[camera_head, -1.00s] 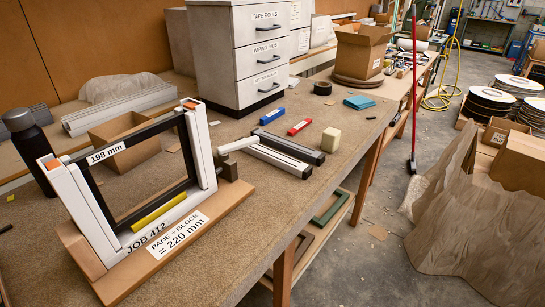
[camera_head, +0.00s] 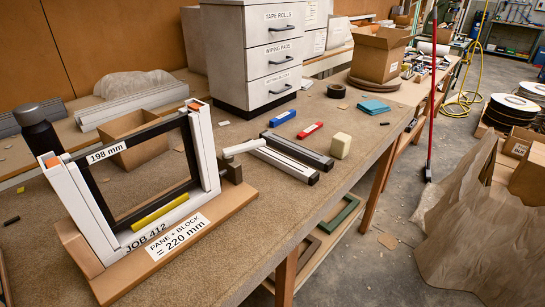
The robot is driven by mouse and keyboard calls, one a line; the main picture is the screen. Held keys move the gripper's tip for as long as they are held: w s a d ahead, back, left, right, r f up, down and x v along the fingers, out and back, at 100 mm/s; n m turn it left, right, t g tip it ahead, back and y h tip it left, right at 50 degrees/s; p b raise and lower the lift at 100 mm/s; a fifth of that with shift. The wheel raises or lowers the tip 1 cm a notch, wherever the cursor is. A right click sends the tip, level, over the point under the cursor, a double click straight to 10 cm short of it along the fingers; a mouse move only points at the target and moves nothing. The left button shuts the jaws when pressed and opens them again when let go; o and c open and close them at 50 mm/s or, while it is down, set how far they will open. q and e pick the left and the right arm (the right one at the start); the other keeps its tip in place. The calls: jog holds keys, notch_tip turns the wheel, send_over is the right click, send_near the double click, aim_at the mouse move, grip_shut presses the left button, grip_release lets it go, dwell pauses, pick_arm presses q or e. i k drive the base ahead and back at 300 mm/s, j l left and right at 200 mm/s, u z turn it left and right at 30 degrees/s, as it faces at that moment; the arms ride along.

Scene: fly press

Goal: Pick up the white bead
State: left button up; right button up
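A short white strip (camera_head: 244,148), which looks like the white bead, lies on the bench just right of the upright frame. Its right end meets the grey-and-white bars (camera_head: 285,163); whether it rests on them or only touches them I cannot tell. The white frame (camera_head: 150,185) with a dark inner border stands on a wooden base (camera_head: 215,222), with a yellow strip (camera_head: 159,211) along its bottom. Neither of my grippers is in view.
A cream block (camera_head: 340,146), a red piece (camera_head: 309,130) and a blue piece (camera_head: 283,117) lie behind the bars. A drawer cabinet (camera_head: 268,85) stands at the back. Bench in front of the bars is clear.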

aim_at(308, 175)
jog(key=i+l+u, duration=0.2)
jog(key=l+u, duration=0.25)
jog(key=l, duration=0.25)
jog(key=l+u, duration=0.45)
jog(key=l, duration=0.3)
jog(key=l+u, duration=0.45)
jog(key=l, duration=0.35)
